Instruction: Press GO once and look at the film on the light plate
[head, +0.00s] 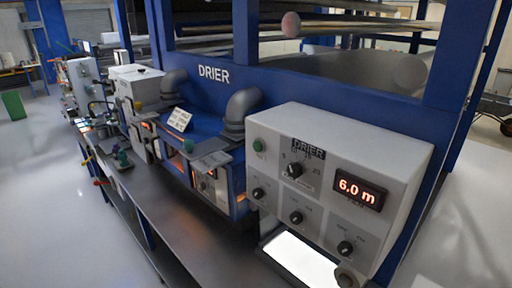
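A grey control box (330,215) marked DRIER stands at the right in the head view. A green button (258,145) is at its upper left; its label is too small to read, so I cannot tell if it is GO. The box has several black knobs and a lit display (360,191) reading 6.0 m. A bright white light plate (300,259) lies below the box, partly hidden by it. I can make out no film on its visible part. Neither of my grippers is in view.
A blue drier housing (300,88) with grey pipes (241,113) and rollers stands behind. A grey bench (165,205) runs along the left with several small machines and a lettered card (179,119). The floor (45,190) at left is open; a green bin (13,105) stands there.

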